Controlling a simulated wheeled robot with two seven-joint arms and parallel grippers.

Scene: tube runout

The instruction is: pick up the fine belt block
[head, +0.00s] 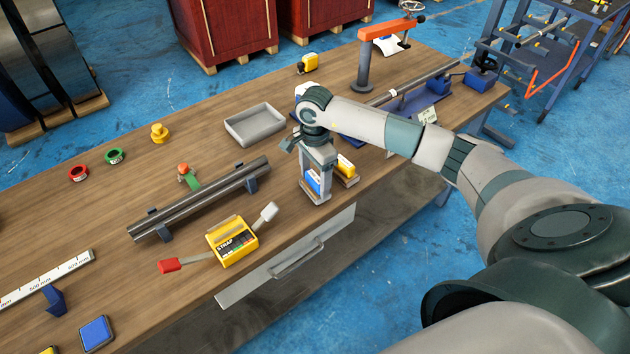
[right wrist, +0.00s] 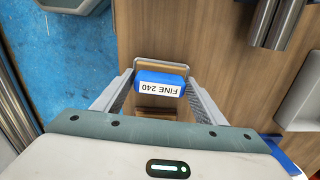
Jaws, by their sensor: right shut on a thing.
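The fine belt block is blue with a white label reading "FINE 240" in the right wrist view (right wrist: 160,84). It sits between the two fingers of my right gripper (right wrist: 158,92), which is shut on it. In the head view the blue block (head: 312,181) shows between the fingers of my right gripper (head: 314,188), near the front edge of the bench. The fingers partly cover it, and I cannot tell whether it is clear of the bench. My left gripper is not in view.
A yellow block (head: 345,164) stands close to the right of my right gripper. A grey tray (head: 255,127) lies behind, to the left.

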